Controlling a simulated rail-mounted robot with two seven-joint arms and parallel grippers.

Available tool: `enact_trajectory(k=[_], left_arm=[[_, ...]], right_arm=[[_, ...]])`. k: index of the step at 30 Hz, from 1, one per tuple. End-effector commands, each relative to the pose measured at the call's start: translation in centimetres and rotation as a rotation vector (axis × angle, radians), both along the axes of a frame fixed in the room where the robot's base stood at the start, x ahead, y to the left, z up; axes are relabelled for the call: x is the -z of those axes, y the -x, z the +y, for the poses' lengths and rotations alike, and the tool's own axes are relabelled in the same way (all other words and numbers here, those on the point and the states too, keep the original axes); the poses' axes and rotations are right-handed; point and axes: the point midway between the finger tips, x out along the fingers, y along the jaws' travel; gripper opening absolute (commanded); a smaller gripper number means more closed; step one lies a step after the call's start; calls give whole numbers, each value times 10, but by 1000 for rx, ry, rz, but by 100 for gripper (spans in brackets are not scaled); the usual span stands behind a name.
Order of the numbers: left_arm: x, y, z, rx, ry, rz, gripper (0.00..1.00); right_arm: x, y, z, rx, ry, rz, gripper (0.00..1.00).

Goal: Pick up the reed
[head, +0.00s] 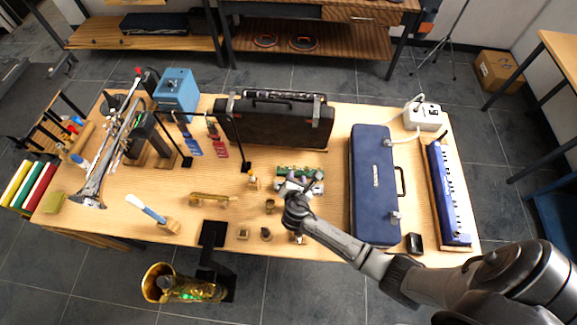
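My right gripper (301,184) is over the middle of the wooden table, in front of a green strip (301,171). It is small in the picture, and I cannot tell whether its fingers are open or shut, or whether anything is between them. I cannot make out the reed for certain. Several small tan and brass-coloured pieces lie near the gripper: one upright piece (252,181) to its left, a round one (270,206), a square one (243,232) and a small one (265,234) nearer the front edge. My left gripper is not in view.
A blue case (374,180) lies right of the gripper, with a blue keyboard instrument (449,195) beyond it. A brass piece (213,198) and a trumpet (107,155) are left. A saxophone (160,284) stands before the table.

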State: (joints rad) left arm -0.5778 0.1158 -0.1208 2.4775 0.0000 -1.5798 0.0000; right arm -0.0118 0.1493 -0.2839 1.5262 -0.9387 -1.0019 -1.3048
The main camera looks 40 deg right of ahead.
Motion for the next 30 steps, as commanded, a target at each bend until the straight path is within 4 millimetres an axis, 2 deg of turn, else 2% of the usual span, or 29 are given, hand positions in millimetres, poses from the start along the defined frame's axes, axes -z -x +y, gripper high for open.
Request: enact_trajectory(k=[8, 25, 30], left_arm=[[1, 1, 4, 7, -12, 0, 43], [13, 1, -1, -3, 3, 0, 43], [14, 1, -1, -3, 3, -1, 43]], right_arm=[[2, -5, 0, -95, 117, 96, 36], [30, -46, -34, -95, 122, 100, 36], [34, -53, -40, -96, 119, 100, 36]])
